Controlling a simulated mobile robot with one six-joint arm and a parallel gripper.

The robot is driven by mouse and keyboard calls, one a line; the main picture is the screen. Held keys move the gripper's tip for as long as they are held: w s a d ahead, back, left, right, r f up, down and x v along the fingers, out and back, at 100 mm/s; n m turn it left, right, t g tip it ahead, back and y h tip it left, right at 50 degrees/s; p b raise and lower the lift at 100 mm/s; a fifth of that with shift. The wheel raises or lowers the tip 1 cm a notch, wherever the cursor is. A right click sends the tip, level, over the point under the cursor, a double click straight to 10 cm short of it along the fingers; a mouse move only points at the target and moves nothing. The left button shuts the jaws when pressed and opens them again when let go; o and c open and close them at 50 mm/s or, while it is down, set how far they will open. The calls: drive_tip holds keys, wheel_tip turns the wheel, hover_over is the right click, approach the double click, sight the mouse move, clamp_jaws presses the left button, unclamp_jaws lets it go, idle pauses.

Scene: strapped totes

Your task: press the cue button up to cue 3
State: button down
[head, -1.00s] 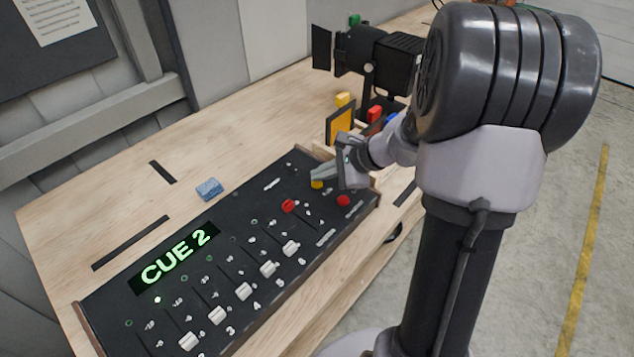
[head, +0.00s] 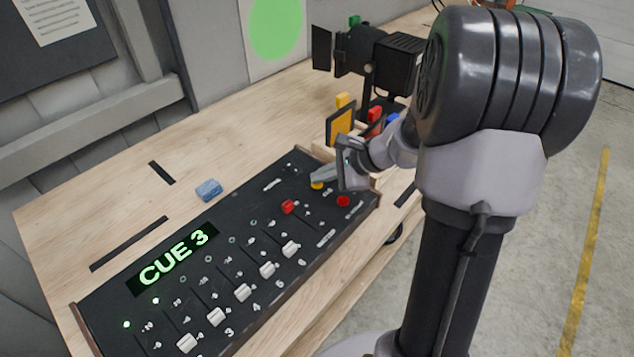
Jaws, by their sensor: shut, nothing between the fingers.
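The black control desk (head: 225,281) lies on the wooden table, and its display (head: 173,261) reads CUE 3 in green. A yellow button (head: 317,185) is at the desk's far right end, partly covered by my gripper (head: 318,179). My gripper is shut and empty, with its fingertips at the yellow button; I cannot tell whether they touch it. A round red button (head: 343,201) is just nearer than the yellow one. A red slider knob (head: 288,207) is to the left of it.
Several white slider knobs (head: 242,292) run along the desk. A blue sponge-like block (head: 208,190) lies behind it. A black stage lamp (head: 360,55) and coloured filter frames (head: 341,125) stand at the back right. A green light spot (head: 276,25) shows on the wall panel.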

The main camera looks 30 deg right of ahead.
sight(321, 185)
drive_tip(key=shift+r+p, duration=0.45)
drive_tip(key=shift+r, duration=0.3)
wheel_tip(321, 185, up, 5)
drive_tip(key=p, duration=0.4)
drive_tip(key=shift+r, duration=0.1)
idle(0.3)
drive_tip(key=s+a+r+n+g, duration=0.1)
drive_tip(key=s+a+r+n, duration=0.2)
drive_tip(key=a, duration=0.3)
drive_tip(key=s+a+r+n+g, duration=0.1)
drive_tip(key=s+a+r+n, duration=0.2)
drive_tip(key=a, duration=0.2)
drive_tip(key=s+a+r+n+h, duration=0.1)
drive_tip(key=s+a+r+n, duration=0.1)
drive_tip(key=s+n, duration=0.3)
drive_tip(key=s+a+r+n+h, duration=0.1)
drive_tip(key=s+a+n, duration=0.4)
drive_tip(key=s, duration=0.6)
drive_tip(key=shift+s+a+r+h+b, duration=0.2)
drive_tip(key=shift+a+r+h+b, duration=0.05)
drive_tip(key=shift+r+h+b, duration=0.15)
